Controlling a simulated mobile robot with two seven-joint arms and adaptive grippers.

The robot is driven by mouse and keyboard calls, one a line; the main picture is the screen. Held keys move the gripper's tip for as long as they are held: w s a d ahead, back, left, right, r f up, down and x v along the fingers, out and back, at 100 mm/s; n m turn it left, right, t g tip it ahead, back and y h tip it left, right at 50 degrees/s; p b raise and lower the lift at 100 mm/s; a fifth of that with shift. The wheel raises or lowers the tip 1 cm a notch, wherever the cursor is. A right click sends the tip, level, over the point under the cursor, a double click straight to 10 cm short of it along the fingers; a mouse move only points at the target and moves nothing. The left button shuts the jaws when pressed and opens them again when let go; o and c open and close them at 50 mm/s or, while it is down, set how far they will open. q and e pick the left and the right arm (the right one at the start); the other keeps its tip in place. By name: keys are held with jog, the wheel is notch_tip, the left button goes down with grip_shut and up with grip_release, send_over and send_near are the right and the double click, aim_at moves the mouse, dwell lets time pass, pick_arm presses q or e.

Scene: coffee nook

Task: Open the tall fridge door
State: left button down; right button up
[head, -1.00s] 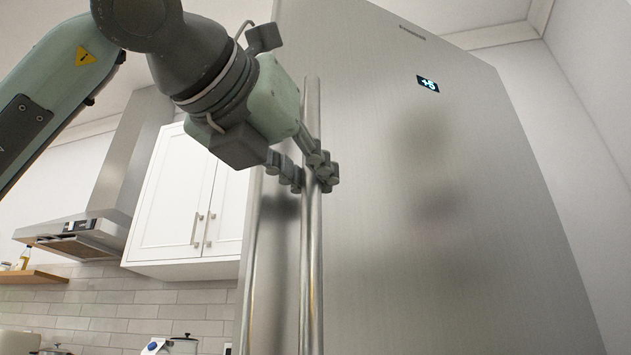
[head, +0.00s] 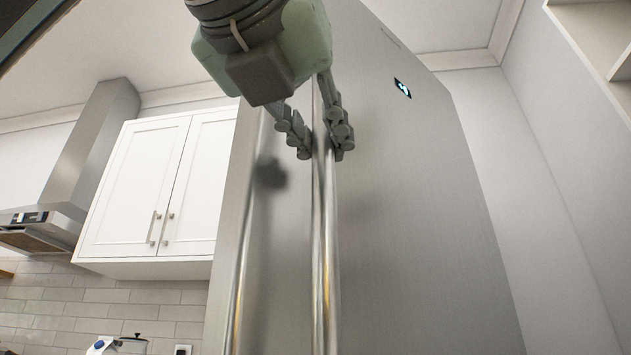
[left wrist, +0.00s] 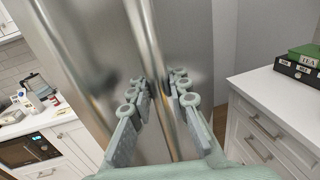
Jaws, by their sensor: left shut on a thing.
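The tall fridge (head: 410,220) fills the middle and right of the head view, a brushed-steel front with a small lit display (head: 402,88). Its long vertical handle (head: 325,250) runs down the front. My left gripper (head: 322,150) is shut on this handle, one finger on each side, high in the head view. In the left wrist view the fingers (left wrist: 158,82) also flank the handle (left wrist: 147,40). Another bright vertical strip (head: 236,250) shows to the left. I see no opened gap and cannot tell whether the door is ajar. My right gripper is not in view.
White wall cabinets (head: 155,190) and a range hood (head: 60,190) stand left of the fridge. A counter with a microwave (left wrist: 25,150) is at left in the wrist view. A white drawer unit (left wrist: 275,115) with boxes (left wrist: 300,65) stands close on the right.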

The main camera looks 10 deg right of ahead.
pick_arm(q)
jog(key=shift+s, duration=0.2)
jog(key=c, duration=1.6)
grip_release()
jog(key=shift+s+a+r, duration=0.1)
jog(key=shift+s+a, duration=0.05)
jog(key=shift+a, duration=0.15)
jog(key=shift+o, duration=0.9)
jog(key=shift+d, duration=0.1)
jog(key=v, duration=1.2)
